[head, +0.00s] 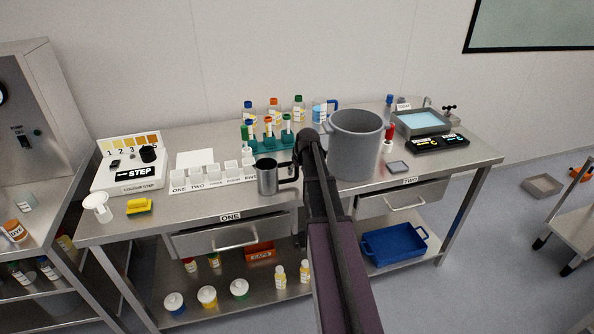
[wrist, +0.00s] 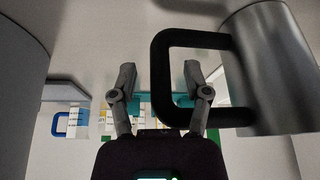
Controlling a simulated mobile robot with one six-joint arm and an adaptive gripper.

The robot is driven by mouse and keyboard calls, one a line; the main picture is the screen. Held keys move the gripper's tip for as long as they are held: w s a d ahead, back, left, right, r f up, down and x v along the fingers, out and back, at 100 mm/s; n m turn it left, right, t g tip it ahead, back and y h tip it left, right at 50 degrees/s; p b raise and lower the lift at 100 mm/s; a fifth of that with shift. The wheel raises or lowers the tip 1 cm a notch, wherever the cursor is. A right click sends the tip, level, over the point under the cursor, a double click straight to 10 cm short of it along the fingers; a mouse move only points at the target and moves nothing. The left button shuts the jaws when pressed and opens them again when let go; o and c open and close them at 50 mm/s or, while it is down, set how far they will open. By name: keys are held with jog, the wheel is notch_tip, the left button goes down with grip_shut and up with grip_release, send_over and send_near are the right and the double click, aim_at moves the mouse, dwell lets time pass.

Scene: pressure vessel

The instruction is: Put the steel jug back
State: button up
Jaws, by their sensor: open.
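The steel jug (head: 267,178), small with a black handle (head: 290,172), appears upright at the front edge of the steel table, left of my arm. In the wrist view the jug (wrist: 268,70) is at the upper right. My gripper (wrist: 160,78) is open, with the outer bar of the handle (wrist: 161,85) between its two fingertips. The right finger shows through the handle loop. I cannot tell whether either finger touches the handle. In the head view my forearm hides most of the gripper.
A large grey pot (head: 355,145) stands close to the right of my arm. A row of small labelled white cups (head: 205,178) lies left of the jug. A green tube rack (head: 270,140) and bottles stand behind. A blue tray (head: 394,243) is on the lower shelf.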

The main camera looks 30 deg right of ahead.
jog(key=shift+r, duration=0.15)
jog(key=p+v, duration=1.1)
jog(key=v, duration=0.1)
dwell(0.5)
dwell(0.6)
jog(key=s+a+g, duration=0.1)
jog(key=s+a, duration=0.5)
jog(key=a, duration=0.5)
jog(key=s+a+f+g, duration=0.1)
jog(key=s+a+g, duration=0.1)
jog(key=s+a, duration=0.4)
jog(key=s+a+n+g, duration=0.1)
jog(key=s+a, duration=0.5)
jog(key=a, duration=1)
jog(key=shift+a+f+g, duration=0.2)
jog(key=shift+a+g, duration=0.05)
jog(key=shift+g, duration=0.05)
jog(key=shift+f+b, duration=1.7)
jog(key=shift+f, duration=0.15)
